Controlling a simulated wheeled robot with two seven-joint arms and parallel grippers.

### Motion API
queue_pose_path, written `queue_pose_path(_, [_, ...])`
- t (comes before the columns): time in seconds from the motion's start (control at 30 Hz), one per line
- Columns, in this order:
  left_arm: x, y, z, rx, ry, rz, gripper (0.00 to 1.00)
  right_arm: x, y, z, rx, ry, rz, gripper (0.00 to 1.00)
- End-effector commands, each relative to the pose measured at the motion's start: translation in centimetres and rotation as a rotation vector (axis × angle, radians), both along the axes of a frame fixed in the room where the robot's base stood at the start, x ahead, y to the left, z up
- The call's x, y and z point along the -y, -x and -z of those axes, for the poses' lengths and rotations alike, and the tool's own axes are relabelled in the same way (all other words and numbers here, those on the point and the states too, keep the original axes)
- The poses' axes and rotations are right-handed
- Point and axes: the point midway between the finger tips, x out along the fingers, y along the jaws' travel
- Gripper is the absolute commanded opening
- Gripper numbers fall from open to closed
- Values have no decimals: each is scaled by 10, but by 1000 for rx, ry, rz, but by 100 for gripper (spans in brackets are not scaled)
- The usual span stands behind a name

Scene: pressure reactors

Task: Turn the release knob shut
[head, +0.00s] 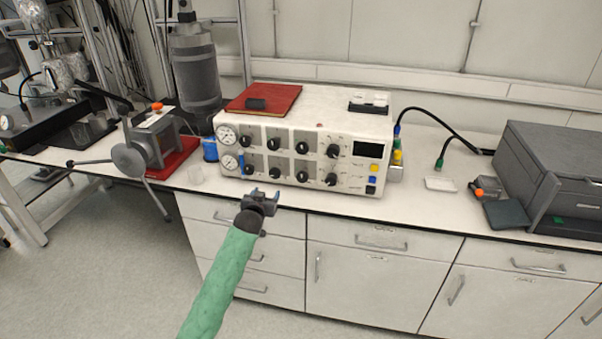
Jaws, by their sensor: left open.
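A white control box (310,122) stands on the bench, with two rows of black knobs on its front. I cannot read the labels, so I cannot tell which is the release knob. One black knob (275,174) in the lower row is just above my left gripper in the picture. A blue lever (241,163) is beside the lower gauge (229,163). My left gripper (263,194), on a green-sleeved arm, is open and empty in front of the lower left of the panel, apparently apart from the knobs. My right gripper is out of view.
A red folder (264,101) lies on the box. A dark grey device (555,165) is at right. Bare bench lies before the box.

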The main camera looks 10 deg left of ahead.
Motion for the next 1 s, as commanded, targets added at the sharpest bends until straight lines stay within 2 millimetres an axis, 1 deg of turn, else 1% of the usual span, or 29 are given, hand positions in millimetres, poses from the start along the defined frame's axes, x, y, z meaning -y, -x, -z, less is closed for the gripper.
queue_pose_path(0.1, [6,-3,-20,115,39,28,61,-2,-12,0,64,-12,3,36])
queue_pose_path(0.2, [9,-4,-32,174,69,44,61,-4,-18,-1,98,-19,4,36])
queue_pose_path(0.27, [11,-4,-36,193,83,50,61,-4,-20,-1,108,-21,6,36])
queue_pose_path(0.37, [11,-8,-37,195,99,49,61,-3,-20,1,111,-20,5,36])
queue_pose_path(0.47, [11,-17,-38,195,100,49,61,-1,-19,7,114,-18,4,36])
queue_pose_path(0.8, [13,-62,-38,192,99,48,61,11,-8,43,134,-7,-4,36])
queue_pose_path(1.0, [13,-78,-37,192,99,48,61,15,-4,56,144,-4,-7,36])
